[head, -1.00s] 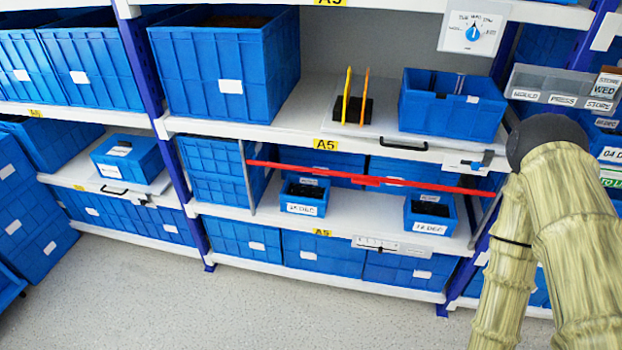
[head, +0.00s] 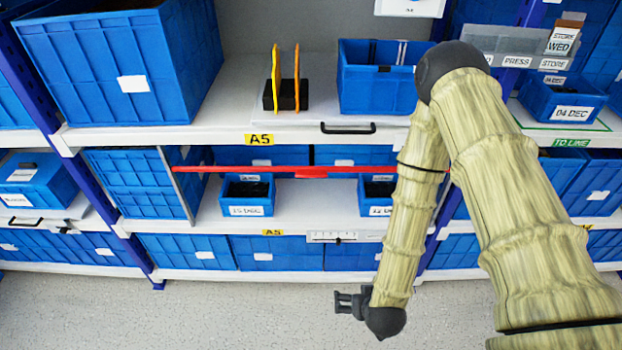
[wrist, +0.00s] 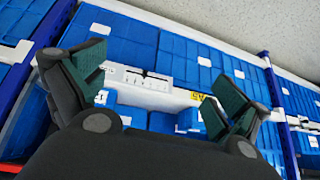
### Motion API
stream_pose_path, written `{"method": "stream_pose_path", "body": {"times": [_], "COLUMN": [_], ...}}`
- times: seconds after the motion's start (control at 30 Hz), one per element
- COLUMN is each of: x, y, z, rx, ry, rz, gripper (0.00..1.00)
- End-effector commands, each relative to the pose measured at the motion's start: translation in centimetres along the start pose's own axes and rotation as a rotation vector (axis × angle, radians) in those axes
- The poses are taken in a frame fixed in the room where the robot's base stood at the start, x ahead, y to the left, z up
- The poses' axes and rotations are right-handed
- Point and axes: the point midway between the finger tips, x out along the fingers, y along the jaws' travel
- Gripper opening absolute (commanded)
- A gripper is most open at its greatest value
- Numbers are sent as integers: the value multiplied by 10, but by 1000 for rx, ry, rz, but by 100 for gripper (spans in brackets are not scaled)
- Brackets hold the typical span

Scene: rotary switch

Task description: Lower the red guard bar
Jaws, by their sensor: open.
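The red guard bar (head: 240,169) runs level across the front of the middle bay in the head view, between two grey uprights, with a thicker red grip (head: 311,172) near its middle. My arm hides part of its right end. My gripper (head: 342,303) hangs low in front of the shelf, below and apart from the bar. In the wrist view my gripper (wrist: 160,92) has its two fingers spread wide with nothing between them. A small red piece shows at the lower left edge there; I cannot tell whether it is the bar.
Behind the bar stand small blue bins (head: 247,195) on a white shelf. A slider panel (head: 345,237) sits on the shelf edge below. Above are a black drawer handle (head: 348,128) and an open blue bin (head: 378,80). The floor (head: 230,310) in front is clear.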

Motion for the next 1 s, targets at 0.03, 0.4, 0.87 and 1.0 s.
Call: {"method": "stream_pose_path", "body": {"times": [0.03,0.4,0.87,1.0], "x": [21,13,-2,10], "y": [-16,-108,-122,-120], "z": [-31,-238,-299,-318], "rx": [-12,-30,-10,-9], "ry": [114,829,993,991], "rz": [-8,62,114,113], "gripper": [100,100,100,100]}}
